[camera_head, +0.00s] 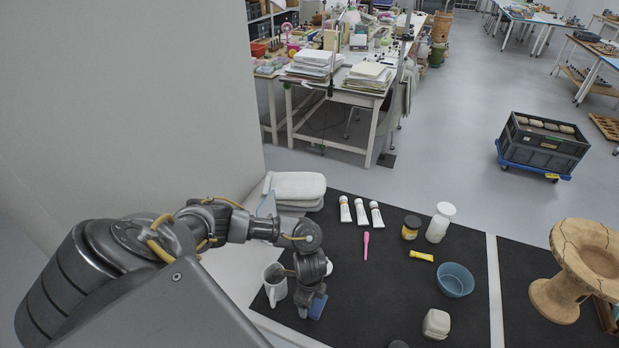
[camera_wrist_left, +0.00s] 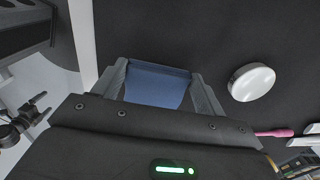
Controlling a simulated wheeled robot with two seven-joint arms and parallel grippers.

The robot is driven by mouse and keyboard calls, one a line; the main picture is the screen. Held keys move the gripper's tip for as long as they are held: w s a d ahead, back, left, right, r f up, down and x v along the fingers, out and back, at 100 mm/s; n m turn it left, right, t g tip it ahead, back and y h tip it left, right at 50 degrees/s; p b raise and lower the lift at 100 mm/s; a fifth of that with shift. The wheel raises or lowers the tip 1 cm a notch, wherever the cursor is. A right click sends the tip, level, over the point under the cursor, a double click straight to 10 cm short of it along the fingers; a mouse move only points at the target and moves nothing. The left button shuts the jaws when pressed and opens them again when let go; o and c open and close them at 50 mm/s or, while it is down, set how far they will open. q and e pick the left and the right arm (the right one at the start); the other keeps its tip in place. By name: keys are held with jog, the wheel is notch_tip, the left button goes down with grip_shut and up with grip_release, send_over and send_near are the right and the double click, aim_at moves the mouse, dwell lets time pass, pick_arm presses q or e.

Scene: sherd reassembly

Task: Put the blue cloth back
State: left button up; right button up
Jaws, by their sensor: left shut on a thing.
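My left gripper (camera_head: 308,304) reaches down low over the black mat (camera_head: 385,290) near its left front part. It is shut on the blue cloth (camera_head: 318,307), whose edge shows beside the fingers. In the left wrist view the blue cloth (camera_wrist_left: 157,85) spans the space between the two fingers of the gripper (camera_wrist_left: 160,88). I cannot tell whether the cloth touches the mat. My right gripper is not in view.
A white disc (camera_wrist_left: 251,82) lies close by. Tubes (camera_head: 361,212), a pink tool (camera_head: 366,246), jars (camera_head: 411,227) and a blue bowl (camera_head: 455,280) are farther right. Folded white pads (camera_head: 295,188) lie behind.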

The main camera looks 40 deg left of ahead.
pick_arm(q)
jog(key=shift+f, duration=0.35)
jog(key=shift+f, duration=0.1)
jog(key=o, duration=0.9)
jog(key=shift+o, duration=0.2)
notch_tip(320, 180, up, 12)
jog(key=p, duration=0.3)
